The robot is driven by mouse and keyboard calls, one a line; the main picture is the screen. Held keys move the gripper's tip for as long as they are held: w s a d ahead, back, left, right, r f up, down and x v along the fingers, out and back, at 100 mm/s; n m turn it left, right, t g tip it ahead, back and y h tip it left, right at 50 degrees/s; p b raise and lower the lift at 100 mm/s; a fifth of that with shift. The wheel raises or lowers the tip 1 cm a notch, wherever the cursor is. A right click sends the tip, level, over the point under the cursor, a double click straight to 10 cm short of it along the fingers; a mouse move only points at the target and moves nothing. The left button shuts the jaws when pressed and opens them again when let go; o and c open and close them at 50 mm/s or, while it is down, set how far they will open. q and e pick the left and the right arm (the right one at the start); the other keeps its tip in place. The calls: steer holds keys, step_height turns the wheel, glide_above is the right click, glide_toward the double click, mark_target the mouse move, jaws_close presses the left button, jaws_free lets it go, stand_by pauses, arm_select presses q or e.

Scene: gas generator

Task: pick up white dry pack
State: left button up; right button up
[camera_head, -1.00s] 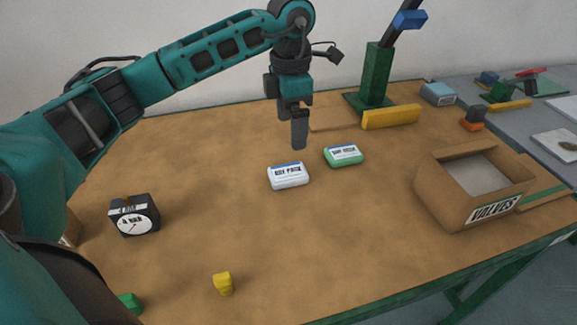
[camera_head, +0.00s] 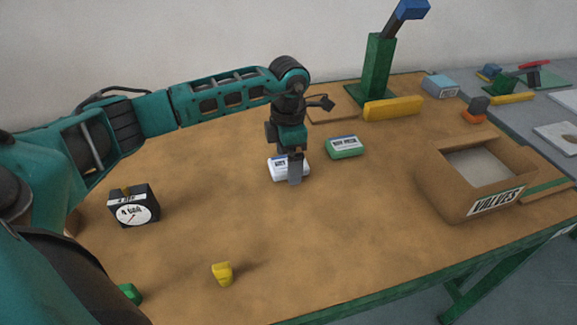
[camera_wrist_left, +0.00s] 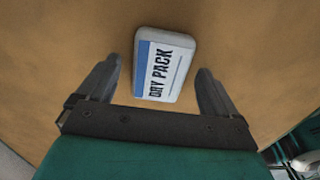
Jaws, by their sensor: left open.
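The white dry pack (camera_head: 276,170) lies on the table in the middle of the head view, partly hidden by my left gripper (camera_head: 294,180). It is a small white block with a blue-edged label. In the left wrist view the pack (camera_wrist_left: 164,66) lies between and just beyond the two open fingers of my left gripper (camera_wrist_left: 162,85), with "DRY PACK" readable. Gaps show on both sides of the pack, and neither finger appears to touch it. My right gripper is not in view.
A green pack (camera_head: 345,148) lies just right of the white one. An open cardboard box marked "VALVES" (camera_head: 495,200) stands at the right. A black gauge (camera_head: 134,207) stands at the left, a yellow piece (camera_head: 222,274) in front.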

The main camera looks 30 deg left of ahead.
arm_select(q)
steer(key=shift+c, duration=0.4)
steer(key=c, duration=1.1)
steer(key=shift+o, duration=0.2)
